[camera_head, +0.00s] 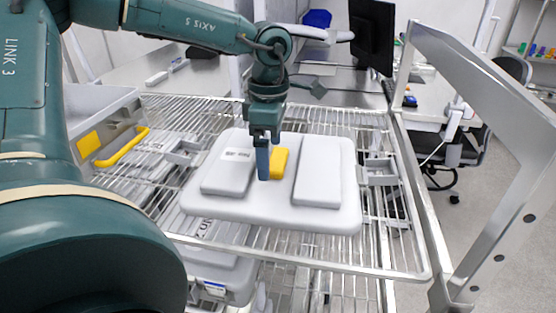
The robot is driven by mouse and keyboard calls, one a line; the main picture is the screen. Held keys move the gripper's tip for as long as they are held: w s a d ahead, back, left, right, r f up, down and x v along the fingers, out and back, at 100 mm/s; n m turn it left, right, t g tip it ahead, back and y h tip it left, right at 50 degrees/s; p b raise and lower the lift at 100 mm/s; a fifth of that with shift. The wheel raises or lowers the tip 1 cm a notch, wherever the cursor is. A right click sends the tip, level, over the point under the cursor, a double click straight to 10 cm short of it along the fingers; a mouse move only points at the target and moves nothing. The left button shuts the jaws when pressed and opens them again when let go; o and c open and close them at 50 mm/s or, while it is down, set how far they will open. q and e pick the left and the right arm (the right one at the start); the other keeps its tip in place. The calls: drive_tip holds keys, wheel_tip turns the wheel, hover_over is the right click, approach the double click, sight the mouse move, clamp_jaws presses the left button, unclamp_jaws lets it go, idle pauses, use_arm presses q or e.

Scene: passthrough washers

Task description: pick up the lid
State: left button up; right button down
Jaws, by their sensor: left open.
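The lid (272,209) is a light grey, rounded rectangular plate with two raised pads and a yellow grip (279,163) between them. It lies on a wire rack shelf. My left gripper (266,172) points down over the lid's middle, with its blue fingertip beside the yellow grip. The jaws are open. The picture does not show clearly whether a finger touches the grip, and the second finger is mostly hidden. My right gripper is not in view.
The wire rack (398,262) has a metal frame post (500,110) at the right. A grey container with a yellow handle (122,148) stands at the left. Another grey container (215,275) is below the shelf. A monitor (371,35) and desk are behind.

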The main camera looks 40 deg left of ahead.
use_arm(q)
drive_tip(key=shift+f, duration=0.45)
drive_tip(key=shift+r, duration=0.15)
drive_tip(key=c, duration=1.5)
